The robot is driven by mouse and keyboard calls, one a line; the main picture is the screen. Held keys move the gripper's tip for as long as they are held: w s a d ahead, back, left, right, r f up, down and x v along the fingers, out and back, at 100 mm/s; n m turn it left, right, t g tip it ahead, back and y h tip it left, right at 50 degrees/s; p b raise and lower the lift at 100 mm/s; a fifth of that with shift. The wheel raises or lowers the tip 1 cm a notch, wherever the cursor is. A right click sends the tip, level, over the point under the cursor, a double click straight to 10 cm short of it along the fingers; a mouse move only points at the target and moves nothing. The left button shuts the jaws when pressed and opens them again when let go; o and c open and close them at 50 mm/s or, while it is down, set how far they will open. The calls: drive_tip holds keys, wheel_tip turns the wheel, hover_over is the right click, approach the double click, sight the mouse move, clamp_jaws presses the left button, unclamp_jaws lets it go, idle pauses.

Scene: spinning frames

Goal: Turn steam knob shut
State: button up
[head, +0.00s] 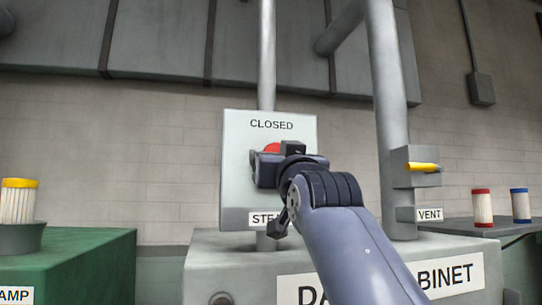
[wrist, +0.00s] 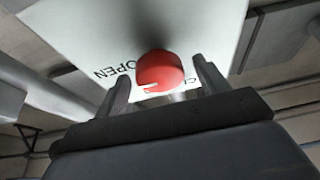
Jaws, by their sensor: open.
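The steam knob (wrist: 160,70) is round and red with a pale pointer mark at its lower left edge in the wrist view. In the head view only a red sliver of the knob (head: 271,148) shows above my gripper. It sits on a pale panel (head: 238,180) reading CLOSED at the top, with a partly hidden STEAM label below. The wrist view shows OPEN on the panel (wrist: 75,30) and part of another word. My gripper (wrist: 160,90) is open, with one finger on each side of the knob. I cannot tell whether the fingers touch it.
A yellow vent handle (head: 423,167) sits on a pipe box at right. A grey cabinet (head: 215,265) stands below the panel. A green box (head: 95,265) with a yellow-topped spool is at left. Red and blue spools (head: 482,207) stand on a shelf at right.

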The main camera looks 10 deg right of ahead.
drive_tip(key=shift+c, duration=0.4)
drive_tip(key=c, duration=0.9)
drive_tip(key=shift+d+f+n+y+b, duration=0.1)
drive_tip(key=shift+n+y+b, duration=0.3)
drive_tip(key=shift+n, duration=0.3)
drive_tip(key=shift+d+r+n+g+y+p, duration=0.15)
drive_tip(key=shift+n+g+y, duration=0.9)
drive_tip(key=shift+n, duration=2.4)
drive_tip(key=shift+r+n+g+y+p, duration=0.2)
drive_tip(key=shift+n+g+y, duration=0.8)
drive_tip(key=shift+n, duration=2.5)
drive_tip(key=shift+d+r+n+g+y+p, duration=0.2)
drive_tip(key=shift+n+g+y, duration=0.8)
drive_tip(key=shift+n, duration=2.45)
drive_tip(key=shift+a+f, duration=0.1)
drive_tip(key=shift+f, duration=0.1)
